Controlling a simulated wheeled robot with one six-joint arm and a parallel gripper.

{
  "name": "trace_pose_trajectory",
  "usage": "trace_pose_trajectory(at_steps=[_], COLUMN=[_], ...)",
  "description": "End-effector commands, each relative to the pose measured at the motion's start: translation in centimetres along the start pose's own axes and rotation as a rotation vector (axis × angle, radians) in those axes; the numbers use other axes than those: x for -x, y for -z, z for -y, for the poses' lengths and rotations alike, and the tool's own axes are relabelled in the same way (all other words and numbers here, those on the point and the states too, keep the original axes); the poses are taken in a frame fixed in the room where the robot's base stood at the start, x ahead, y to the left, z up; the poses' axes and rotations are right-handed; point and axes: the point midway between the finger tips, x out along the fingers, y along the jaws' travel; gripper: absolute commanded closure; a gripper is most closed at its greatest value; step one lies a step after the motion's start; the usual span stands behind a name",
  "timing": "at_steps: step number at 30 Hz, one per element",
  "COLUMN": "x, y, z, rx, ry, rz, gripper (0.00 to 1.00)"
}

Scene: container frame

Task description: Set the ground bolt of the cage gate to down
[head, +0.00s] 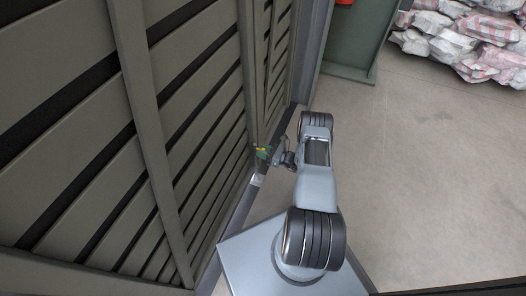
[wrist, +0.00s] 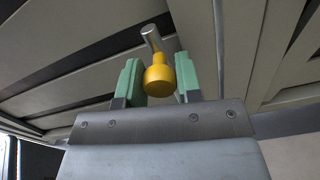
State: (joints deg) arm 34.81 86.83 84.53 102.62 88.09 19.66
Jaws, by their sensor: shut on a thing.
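The ground bolt (wrist: 159,79) shows in the wrist view as a yellow knob on a short metal rod. It stands between the two green fingers of my gripper (wrist: 160,82), which is shut on it. In the head view my gripper (head: 264,153) is at the slatted cage gate (head: 180,110), low near its edge. Only a small patch of yellow and green shows there. The lower end of the bolt and the floor under it are hidden.
Grey-green slatted panels fill the left of the head view. A green post base (head: 345,72) stands beyond the gate. Several striped sacks (head: 465,40) are piled at the far right. The concrete floor (head: 430,180) on the right is clear.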

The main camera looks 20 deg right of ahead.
Motion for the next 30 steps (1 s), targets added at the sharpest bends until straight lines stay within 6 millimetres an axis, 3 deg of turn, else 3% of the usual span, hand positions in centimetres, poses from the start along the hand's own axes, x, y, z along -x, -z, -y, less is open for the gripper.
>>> trace_pose_trajectory(at_steps=[7,17,18,25,30], x=[0.0,0.0,0.0,0.0,0.0], y=[3.8,3.7,3.7,3.6,3.6], z=[0.7,0.7,0.7,0.7,0.7], rx=[-0.001,-0.001,-0.001,-0.001,0.000], ry=[-0.001,-0.001,-0.001,-0.001,0.000], rz=[0.000,0.000,0.000,0.000,0.000], gripper=[1.00,1.00,0.64,0.42,0.42])
